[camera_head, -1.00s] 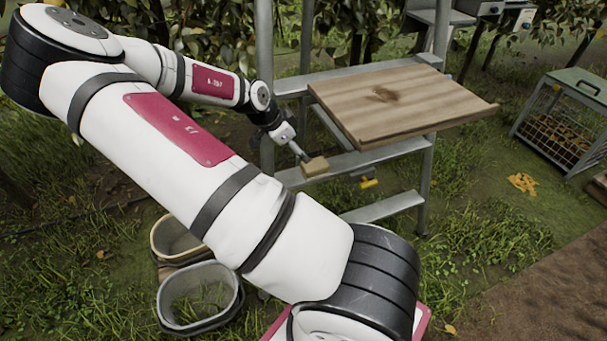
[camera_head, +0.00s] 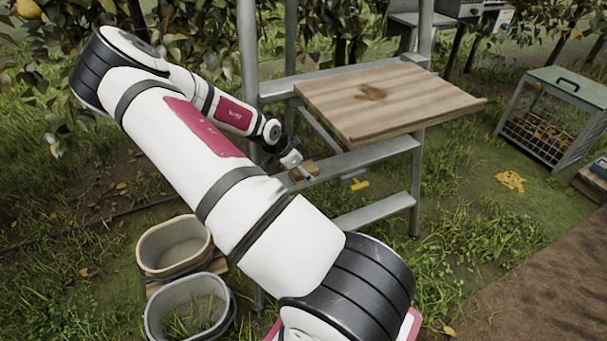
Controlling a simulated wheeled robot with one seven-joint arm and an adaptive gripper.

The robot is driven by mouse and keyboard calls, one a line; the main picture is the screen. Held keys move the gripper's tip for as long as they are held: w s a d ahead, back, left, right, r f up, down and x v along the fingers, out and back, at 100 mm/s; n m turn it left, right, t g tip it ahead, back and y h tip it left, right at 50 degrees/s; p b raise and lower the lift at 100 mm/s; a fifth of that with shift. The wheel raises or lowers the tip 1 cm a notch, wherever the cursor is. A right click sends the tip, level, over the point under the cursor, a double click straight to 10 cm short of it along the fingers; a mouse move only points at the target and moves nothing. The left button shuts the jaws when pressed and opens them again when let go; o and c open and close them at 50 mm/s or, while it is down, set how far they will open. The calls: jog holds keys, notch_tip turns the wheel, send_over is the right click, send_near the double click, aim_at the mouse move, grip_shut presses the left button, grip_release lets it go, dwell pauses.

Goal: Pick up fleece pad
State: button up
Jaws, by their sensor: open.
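A small tan block (camera_head: 311,165), which looks like the fleece pad, lies on the middle step of the metal ladder stand (camera_head: 353,158). My gripper (camera_head: 304,175) is at that step, in front of the block in the picture, and hides part of it. The gripper is open, but its fingers are tiny here. I cannot tell whether they touch the block or are around it.
A wooden board (camera_head: 390,100) sits above the step on the stand. A yellow-handled thing (camera_head: 358,185) shows below the step. Two pails, an upper one (camera_head: 150,271) and a lower one (camera_head: 230,318), stand at lower left. A wire crate (camera_head: 515,133) stands at right on open grass.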

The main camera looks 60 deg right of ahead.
jog(key=shift+x, duration=0.85)
jog(key=shift+c, duration=0.2)
jog(key=c, duration=1.2)
jog(key=shift+r, duration=0.55)
jog(key=r, duration=0.2)
jog(key=shift+s+a+r+p, duration=0.2)
jog(key=shift+s+r+p, duration=0.05)
jog(key=shift+r+p, duration=0.15)
jog(key=s+a, duration=0.3)
jog(key=s, duration=0.1)
jog(key=s+a+b, duration=0.1)
jog(key=s+a, duration=0.2)
jog(key=s+a+r, duration=0.1)
jog(key=s+a, duration=0.3)
jog(key=shift+s+r+b, duration=0.1)
jog(key=shift+s+b, duration=0.2)
jog(key=shift+s, duration=0.05)
